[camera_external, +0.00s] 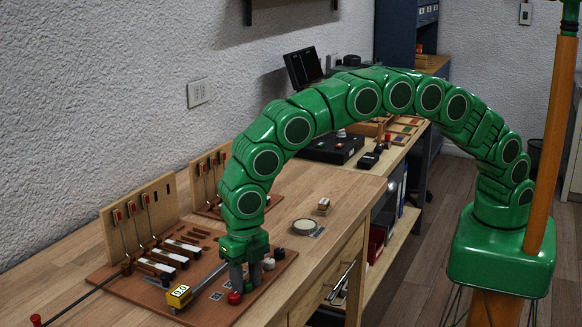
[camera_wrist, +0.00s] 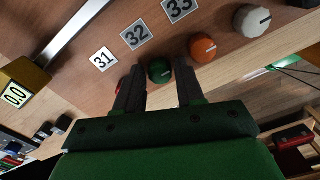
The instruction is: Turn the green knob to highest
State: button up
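The green knob (camera_wrist: 160,71) shows in the wrist view between the tips of my gripper's two fingers (camera_wrist: 158,84). It has a dark pointer line on top, whose exact setting is hard to read. The fingers are spread to either side of the knob, with a small gap visible on each side. In the external view my gripper (camera_external: 246,279) points down at the right front of the brown board (camera_external: 208,312), and its fingers largely hide the green knob.
An orange knob (camera_wrist: 203,48) and a pale knob (camera_wrist: 252,20) stand right of the green one. A red knob (camera_external: 234,298) sits close to the left finger. A yellow gauge (camera_external: 180,296) reading 0.0 is on a metal bar. Labels 31, 32 (camera_wrist: 136,35) and 33 lie nearby.

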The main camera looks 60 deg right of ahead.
grip_shut()
